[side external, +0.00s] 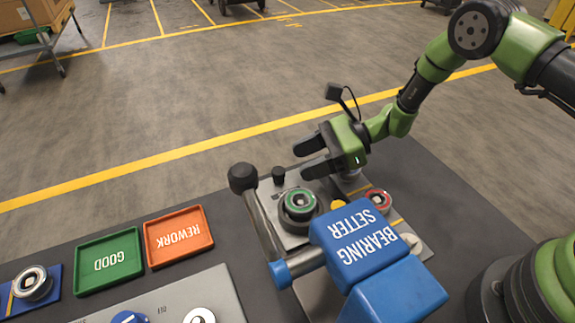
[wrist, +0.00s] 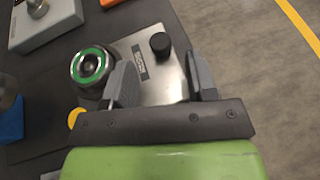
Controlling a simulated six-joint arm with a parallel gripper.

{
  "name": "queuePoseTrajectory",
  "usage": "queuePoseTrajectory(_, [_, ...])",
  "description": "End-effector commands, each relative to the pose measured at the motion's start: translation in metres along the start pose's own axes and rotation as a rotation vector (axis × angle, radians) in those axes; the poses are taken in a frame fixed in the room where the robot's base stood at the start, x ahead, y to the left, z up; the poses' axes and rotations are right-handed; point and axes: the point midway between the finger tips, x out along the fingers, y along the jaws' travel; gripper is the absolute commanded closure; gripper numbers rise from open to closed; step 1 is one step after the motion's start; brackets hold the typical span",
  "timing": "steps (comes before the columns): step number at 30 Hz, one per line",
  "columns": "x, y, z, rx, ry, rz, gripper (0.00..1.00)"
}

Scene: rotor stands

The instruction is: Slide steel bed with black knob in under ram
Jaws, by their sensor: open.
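The steel bed (side external: 293,241) lies beside the blue bearing setter (side external: 360,238), with its knob end out in the open. Its black knob (side external: 278,175) stands upright near the far left corner. A green-ringed round part (side external: 300,203) sits on the bed, clear of the blue head. My gripper (side external: 308,158) is open and empty, above and to the right of the knob. In the wrist view, the knob (wrist: 160,43) shows past the fingertips, in line with the gap between the two fingers (wrist: 160,65). The ram is hidden under the blue head.
A lever with a black ball (side external: 242,177) rises left of the bed. A red-ringed part (side external: 379,200) and a yellow button (side external: 338,206) lie on the right. Green GOOD (side external: 110,262) and orange REWORK (side external: 178,236) trays lie at left.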

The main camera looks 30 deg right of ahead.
Motion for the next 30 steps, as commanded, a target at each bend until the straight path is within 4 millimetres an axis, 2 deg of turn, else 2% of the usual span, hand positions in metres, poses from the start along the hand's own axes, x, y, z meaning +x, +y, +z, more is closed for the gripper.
queuePoseTrajectory(3, [0.021, 0.001, 0.0, -0.001, 0.0, 0.003, 0.48])
queuePoseTrajectory(7, [0.035, 0.001, 0.0, -0.001, 0.0, 0.002, 0.48])
queuePoseTrajectory(18, [0.042, 0.0, 0.0, 0.0, 0.001, 0.0, 0.48])
queuePoseTrajectory(20, [0.042, 0.0, 0.0, 0.0, 0.001, 0.0, 0.59])
queuePoseTrajectory(25, [0.041, 0.0, 0.0, 0.0, 0.001, 0.0, 0.98])
queuePoseTrajectory(30, [0.041, 0.001, 0.0, 0.001, 0.0, 0.001, 1.0])
